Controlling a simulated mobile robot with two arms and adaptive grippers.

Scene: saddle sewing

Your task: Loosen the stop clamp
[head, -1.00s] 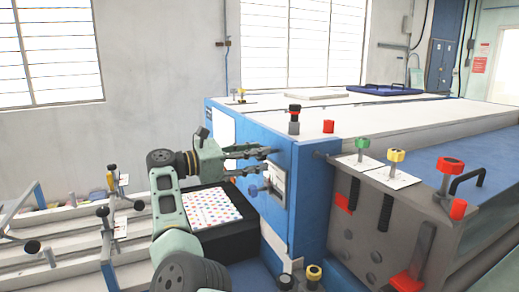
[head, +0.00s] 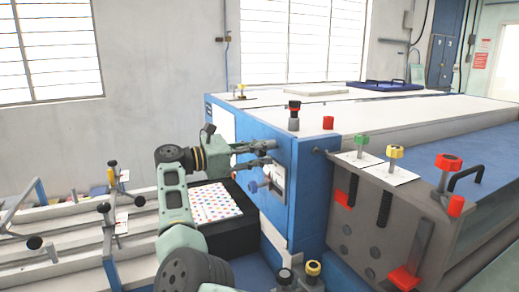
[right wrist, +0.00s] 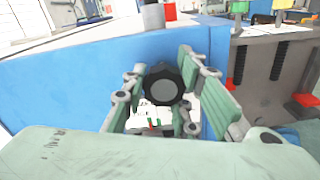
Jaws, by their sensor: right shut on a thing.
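My right gripper (head: 273,152) is at the blue end face of the long machine. In the right wrist view its fingers (right wrist: 163,88) stand on both sides of a round black knob (right wrist: 164,90), shut on it. A white plate with printing (right wrist: 150,115) lies behind the knob. In the head view the fingers largely hide this black knob, and the white plate (head: 279,180) shows below them. I cannot tell from the markings which part is the stop clamp. My left gripper is out of view.
A dotted sheet (head: 213,203) lies on a black box under my right arm. Red (head: 449,162), green (head: 361,141) and yellow (head: 395,152) knobs stand along the machine's right side. White rails with black-knobbed posts (head: 104,208) lie at the left.

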